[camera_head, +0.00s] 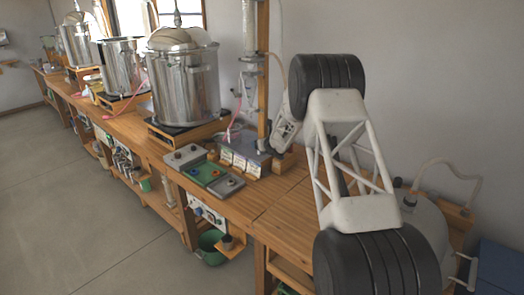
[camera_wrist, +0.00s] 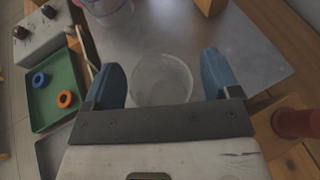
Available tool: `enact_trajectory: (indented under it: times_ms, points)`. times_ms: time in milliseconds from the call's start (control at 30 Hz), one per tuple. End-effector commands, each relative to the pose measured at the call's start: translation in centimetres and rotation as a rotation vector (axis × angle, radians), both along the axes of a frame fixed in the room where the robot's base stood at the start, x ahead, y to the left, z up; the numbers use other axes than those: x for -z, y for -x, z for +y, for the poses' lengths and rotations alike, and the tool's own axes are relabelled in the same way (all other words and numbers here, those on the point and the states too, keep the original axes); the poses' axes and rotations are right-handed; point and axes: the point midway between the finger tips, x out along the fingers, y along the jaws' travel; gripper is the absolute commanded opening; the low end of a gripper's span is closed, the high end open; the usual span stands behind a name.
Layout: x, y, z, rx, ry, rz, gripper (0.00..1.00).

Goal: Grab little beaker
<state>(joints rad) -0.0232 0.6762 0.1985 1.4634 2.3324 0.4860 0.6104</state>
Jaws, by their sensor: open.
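The little beaker (camera_wrist: 161,78) is a clear, round, open-topped glass vessel in the wrist view. It is over a grey metal plate (camera_wrist: 262,65). My gripper (camera_wrist: 163,68) is open, with one blue finger on each side of the beaker. The fingers look apart from its walls, with a narrow gap on each side. The near part of the beaker is hidden behind the gripper's dark crossbar. In the head view my arm covers much of the right side, and I cannot make out the beaker there.
A green tray (camera_wrist: 43,108) holds a blue ring (camera_wrist: 39,80) and an orange ring (camera_wrist: 65,99). A grey knobbed box (camera_wrist: 42,36) is beyond it. A clear vessel with pink (camera_wrist: 106,10) stands past the beaker. A red cylinder (camera_wrist: 293,122) is at right. A large steel pot (camera_head: 186,88) stands on the bench.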

Motion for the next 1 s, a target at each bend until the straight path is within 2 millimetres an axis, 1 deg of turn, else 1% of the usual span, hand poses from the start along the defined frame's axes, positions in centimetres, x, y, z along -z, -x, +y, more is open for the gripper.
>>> enact_trajectory:
  times_ms: [567, 600, 933, 1000]
  points:
    - [0.1, -0.08, 0.06, 0.0, 0.0, 0.001, 0.82]
    - [0.11, -0.08, 0.06, 0.0, 0.0, 0.001, 0.81]
    - [0.11, -0.07, 0.05, 0.0, 0.0, 0.001, 0.3]
    - [0.09, -0.08, 0.05, 0.0, 0.0, 0.001, 0.29]
